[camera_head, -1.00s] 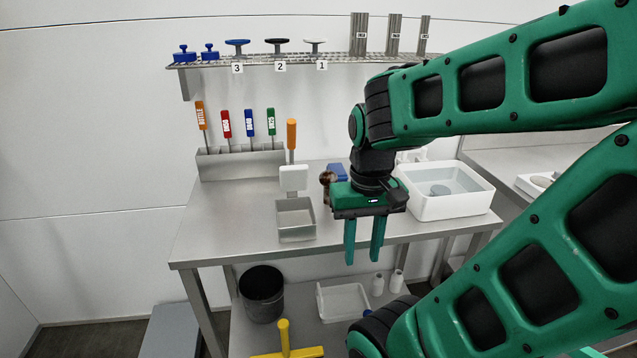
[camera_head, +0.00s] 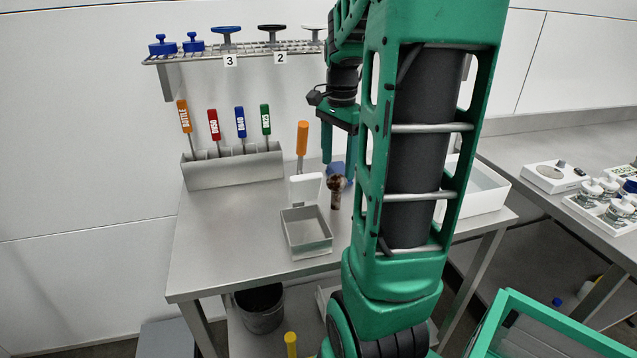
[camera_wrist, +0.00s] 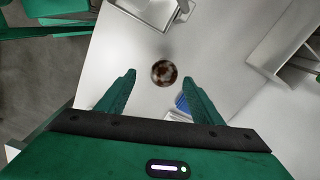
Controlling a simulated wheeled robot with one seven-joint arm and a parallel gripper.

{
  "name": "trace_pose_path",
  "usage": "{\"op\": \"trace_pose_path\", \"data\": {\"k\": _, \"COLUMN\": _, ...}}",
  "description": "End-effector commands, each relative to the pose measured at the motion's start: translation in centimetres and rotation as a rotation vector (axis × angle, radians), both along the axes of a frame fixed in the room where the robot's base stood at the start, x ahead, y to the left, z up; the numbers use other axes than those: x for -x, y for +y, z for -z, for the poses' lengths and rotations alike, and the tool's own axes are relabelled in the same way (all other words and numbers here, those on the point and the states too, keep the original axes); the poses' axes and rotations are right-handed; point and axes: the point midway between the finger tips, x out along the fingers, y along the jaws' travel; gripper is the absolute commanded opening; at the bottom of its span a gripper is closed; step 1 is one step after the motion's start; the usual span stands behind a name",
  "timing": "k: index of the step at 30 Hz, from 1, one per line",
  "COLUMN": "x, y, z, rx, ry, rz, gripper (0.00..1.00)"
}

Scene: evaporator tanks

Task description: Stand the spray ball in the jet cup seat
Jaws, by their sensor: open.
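The spray ball (camera_head: 336,184), a small brown-stained ball on a stem, stands upright on the steel table (camera_head: 235,235), right of the square steel tray. In the wrist view the ball (camera_wrist: 164,73) shows from above, lying in line with the gap between my fingers. My gripper (camera_head: 341,150) is open and empty, pointing down above the ball in the head view; my arm partly hides it. Both fingers (camera_wrist: 159,78) are apart in the wrist view, with nothing between them touching. I cannot pick out the jet cup seat for sure.
A white basin (camera_head: 485,190) is partly hidden by my arm. A tool rack (camera_head: 235,168) stands at the back left.

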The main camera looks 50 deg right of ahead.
Motion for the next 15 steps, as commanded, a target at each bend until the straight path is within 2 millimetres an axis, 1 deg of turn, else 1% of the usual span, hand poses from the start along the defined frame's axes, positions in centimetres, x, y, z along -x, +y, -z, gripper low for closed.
{"op": "trace_pose_path", "data": {"k": 1, "x": -0.1, "y": -0.4, "z": 0.1, "rx": -0.001, "ry": 0.002, "rz": 0.024, "gripper": 0.60}}
{"op": "trace_pose_path", "data": {"k": 4, "x": -0.1, "y": -0.7, "z": 0.9, "rx": -0.002, "ry": 0.001, "rz": 0.048, "gripper": 0.60}}
{"op": "trace_pose_path", "data": {"k": 9, "x": -0.1, "y": -0.5, "z": 3.4, "rx": -0.003, "ry": 0.002, "rz": 0.045, "gripper": 0.60}}
{"op": "trace_pose_path", "data": {"k": 12, "x": -0.2, "y": -0.5, "z": 4.6, "rx": -0.002, "ry": 0.001, "rz": 0.044, "gripper": 0.60}}
{"op": "trace_pose_path", "data": {"k": 15, "x": -0.2, "y": -0.4, "z": 5.3, "rx": -0.002, "ry": 0.000, "rz": 0.042, "gripper": 0.60}}
